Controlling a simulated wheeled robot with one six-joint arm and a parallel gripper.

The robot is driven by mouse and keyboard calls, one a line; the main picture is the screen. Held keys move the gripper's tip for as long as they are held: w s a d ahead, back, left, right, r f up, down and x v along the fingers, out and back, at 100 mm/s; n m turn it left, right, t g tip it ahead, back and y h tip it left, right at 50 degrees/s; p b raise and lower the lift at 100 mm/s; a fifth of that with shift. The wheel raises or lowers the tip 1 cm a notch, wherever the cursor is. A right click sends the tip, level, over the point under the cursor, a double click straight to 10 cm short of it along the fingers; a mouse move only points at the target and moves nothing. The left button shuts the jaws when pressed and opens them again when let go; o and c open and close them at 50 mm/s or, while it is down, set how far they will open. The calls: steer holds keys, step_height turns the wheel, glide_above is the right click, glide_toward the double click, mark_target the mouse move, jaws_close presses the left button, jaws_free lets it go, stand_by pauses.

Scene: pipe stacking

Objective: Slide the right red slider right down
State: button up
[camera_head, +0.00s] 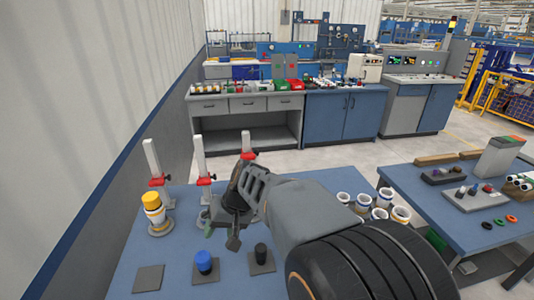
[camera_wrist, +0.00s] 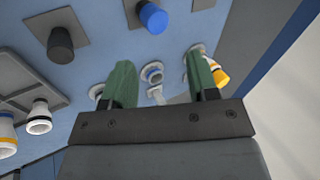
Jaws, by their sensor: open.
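The right red slider (camera_head: 247,156) is on the right post (camera_head: 246,143), partly hidden behind my gripper. The middle red slider (camera_head: 206,181) and the left red slider (camera_head: 158,181) are in clear sight. My gripper (camera_head: 220,232) is nearer the camera than the posts, pointing down over the table. In the wrist view my gripper (camera_wrist: 162,75) has its green fingers apart with nothing held. No red slider is recognisable in the wrist view.
A yellow-topped pipe stack (camera_head: 154,212) stands at left. A blue peg (camera_head: 205,262) and a black peg (camera_head: 261,252) stand on grey plates, beside a bare plate (camera_head: 149,279). Several white pipes (camera_head: 381,200) stand at right.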

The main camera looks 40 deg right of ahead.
steer(key=w+d+m+t+y, duration=0.3)
steer(key=w+d, duration=0.5)
steer(key=m+t+h, duration=0.2)
steer(key=m+t, duration=0.6)
steer(key=t, duration=0.3)
glide_toward(250, 156)
steer(key=s+d+f, duration=0.2)
steer(key=d, duration=0.5)
steer(key=p+x, duration=0.3)
steer(key=x, duration=1)
steer(key=shift+a+r, duration=0.25)
steer(key=shift+r, duration=0.05)
steer(key=shift+c, duration=0.3)
jaws_close()
